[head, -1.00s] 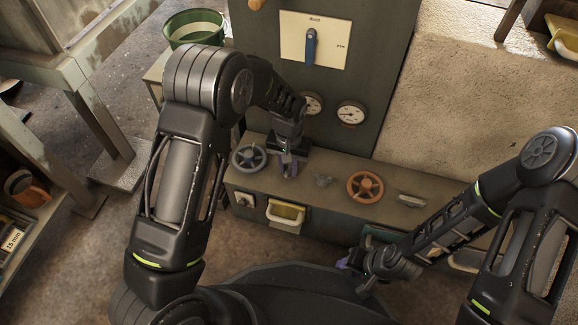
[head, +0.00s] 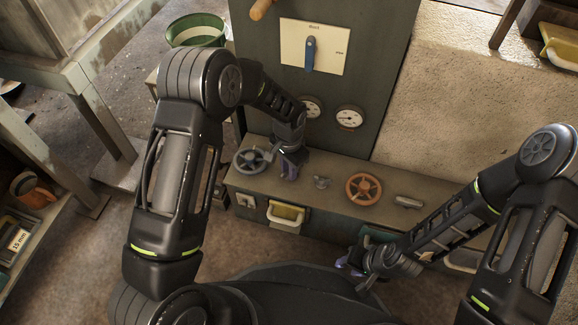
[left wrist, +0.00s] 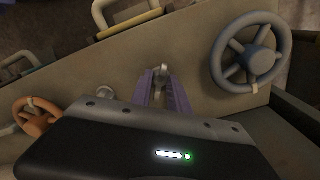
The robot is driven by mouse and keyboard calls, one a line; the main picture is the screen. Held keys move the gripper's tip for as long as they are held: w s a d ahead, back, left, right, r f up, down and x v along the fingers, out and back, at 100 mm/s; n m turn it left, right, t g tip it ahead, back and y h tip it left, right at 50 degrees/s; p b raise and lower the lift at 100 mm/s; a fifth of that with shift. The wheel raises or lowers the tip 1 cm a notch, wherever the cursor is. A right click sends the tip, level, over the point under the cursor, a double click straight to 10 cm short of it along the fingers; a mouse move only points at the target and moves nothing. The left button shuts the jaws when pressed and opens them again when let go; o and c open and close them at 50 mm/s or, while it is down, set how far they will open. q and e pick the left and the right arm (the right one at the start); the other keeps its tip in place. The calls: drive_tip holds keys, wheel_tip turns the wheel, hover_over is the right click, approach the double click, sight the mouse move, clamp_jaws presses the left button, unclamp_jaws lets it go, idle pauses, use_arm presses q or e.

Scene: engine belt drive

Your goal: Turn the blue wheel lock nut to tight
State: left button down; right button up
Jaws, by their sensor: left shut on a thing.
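The blue wheel (head: 250,159) sits on the bench top at the left and shows at the upper right in the left wrist view (left wrist: 228,72). My left gripper (head: 289,170) points down just right of this wheel, apart from it. In the left wrist view its purple fingers (left wrist: 163,88) are shut on a small grey metal piece, the lock nut (left wrist: 162,73), mostly hidden between them. Its tight or loose state cannot be read. My right gripper (head: 352,265) hangs low in front of the bench, away from the nut; its opening is unclear.
A small grey wing-shaped fitting (head: 322,182) and an orange wheel (head: 363,189) stand farther right on the bench, beside a grey handle (head: 408,202). A yellow bin (head: 286,214) is at the bench front. Gauges (head: 349,118) and a lever panel (head: 312,52) are behind.

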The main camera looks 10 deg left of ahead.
use_arm(q)
drive_tip(key=m+p, duration=0.1)
drive_tip(key=m, duration=0.4)
drive_tip(key=shift+m+p, duration=0.3)
drive_tip(key=m+p, duration=0.1)
drive_tip(key=m, duration=0.4)
drive_tip(key=shift+m, duration=0.3)
drive_tip(key=c, duration=1.3)
unclamp_jaws()
drive_tip(key=shift+o, duration=0.2)
